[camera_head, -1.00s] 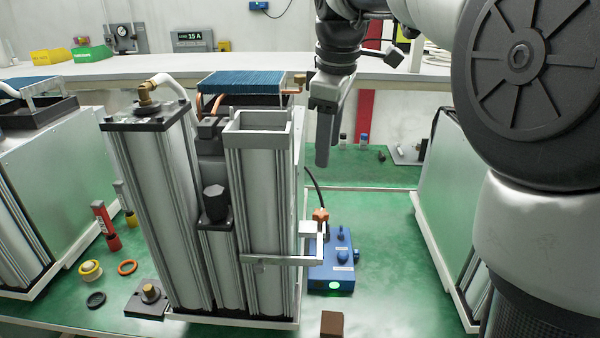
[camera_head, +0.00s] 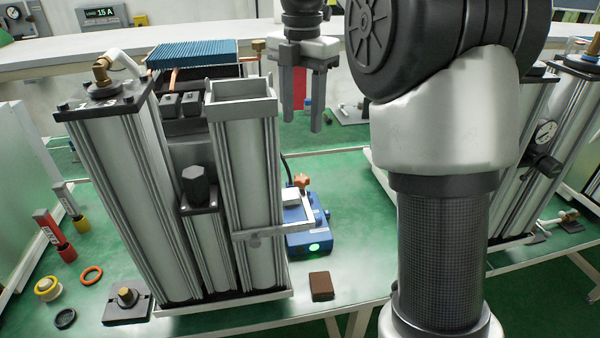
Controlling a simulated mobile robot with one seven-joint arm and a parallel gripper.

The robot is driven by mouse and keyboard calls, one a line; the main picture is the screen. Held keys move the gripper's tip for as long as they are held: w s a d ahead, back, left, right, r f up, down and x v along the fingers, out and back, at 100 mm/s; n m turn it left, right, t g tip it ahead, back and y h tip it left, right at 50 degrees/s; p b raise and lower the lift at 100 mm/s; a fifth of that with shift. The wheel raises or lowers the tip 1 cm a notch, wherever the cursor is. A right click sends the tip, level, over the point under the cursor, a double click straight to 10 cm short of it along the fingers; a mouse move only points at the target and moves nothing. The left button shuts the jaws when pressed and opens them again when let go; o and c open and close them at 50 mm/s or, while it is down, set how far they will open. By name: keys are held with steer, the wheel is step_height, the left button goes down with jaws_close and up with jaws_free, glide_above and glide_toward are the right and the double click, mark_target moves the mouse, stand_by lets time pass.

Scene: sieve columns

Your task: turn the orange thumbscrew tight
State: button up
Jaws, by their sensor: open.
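The orange thumbscrew (camera_head: 302,181) is a small lobed knob above the blue box (camera_head: 308,236), just right of the grey columns. A silver bracket (camera_head: 291,197) on the column's side is next to it and hides part of the box.
The tall sieve columns (camera_head: 245,170) stand close left of the thumbscrew. A brown block (camera_head: 321,286) lies in front of the blue box. More columns (camera_head: 530,150) stand at the right, behind my arm. An orange ring (camera_head: 91,276) lies at left. Green table (camera_head: 350,200) is bare right of the box.

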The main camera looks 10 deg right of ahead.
mark_target(301, 177)
step_height(301, 177, down, 14)
steer(key=shift+f+b, duration=0.15)
steer(key=shift+b, duration=0.9)
steer(key=c, duration=1)
steer(key=shift+c, duration=0.2)
